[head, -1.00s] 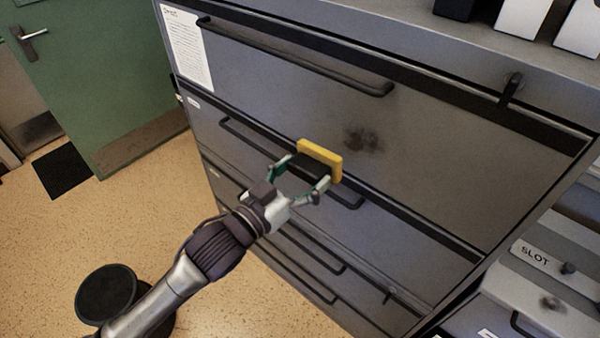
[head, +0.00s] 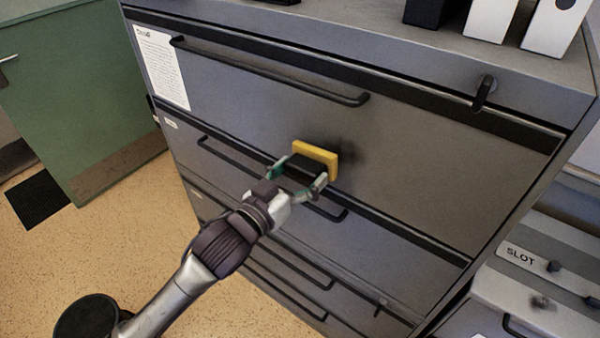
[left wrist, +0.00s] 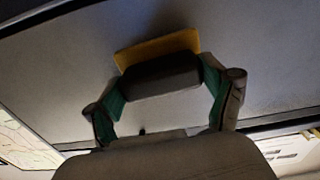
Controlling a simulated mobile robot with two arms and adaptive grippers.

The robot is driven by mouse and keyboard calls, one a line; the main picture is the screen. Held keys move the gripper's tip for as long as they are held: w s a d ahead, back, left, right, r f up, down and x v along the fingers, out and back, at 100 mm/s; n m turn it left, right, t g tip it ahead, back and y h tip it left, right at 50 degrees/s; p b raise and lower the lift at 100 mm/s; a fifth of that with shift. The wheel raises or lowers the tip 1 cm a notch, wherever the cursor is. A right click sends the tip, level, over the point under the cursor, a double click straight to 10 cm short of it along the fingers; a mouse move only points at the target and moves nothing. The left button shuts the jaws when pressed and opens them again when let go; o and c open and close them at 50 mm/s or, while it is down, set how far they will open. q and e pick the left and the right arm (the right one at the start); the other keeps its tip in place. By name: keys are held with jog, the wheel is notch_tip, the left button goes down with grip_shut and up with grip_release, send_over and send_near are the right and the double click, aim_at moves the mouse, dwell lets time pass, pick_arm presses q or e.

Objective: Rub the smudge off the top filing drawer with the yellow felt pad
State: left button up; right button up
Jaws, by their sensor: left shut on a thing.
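The yellow felt pad (head: 317,157) has a dark grip block (head: 303,171) behind it. My left gripper (head: 298,178) is shut on this block, and the pad faces the top filing drawer (head: 420,165). In the left wrist view the block (left wrist: 160,77) sits between the fingers, with the pad's yellow edge (left wrist: 158,48) beyond it. The dark smudge (head: 347,153) shows on the drawer just right of the pad; the pad may hide part of it. I cannot tell whether the pad touches the drawer face. My right gripper is not in view.
A long black handle (head: 265,72) runs across the drawer's upper part, above the pad. A black latch (head: 484,93) sticks out at upper right. Binders (head: 492,18) stand on the cabinet top. A round black stool (head: 86,318) is at lower left.

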pick_arm(q)
jog(key=shift+w+d, duration=0.3)
jog(key=shift+w, duration=0.15)
dwell(0.3)
jog(key=shift+w+d, duration=0.25)
jog(key=shift+w, duration=0.05)
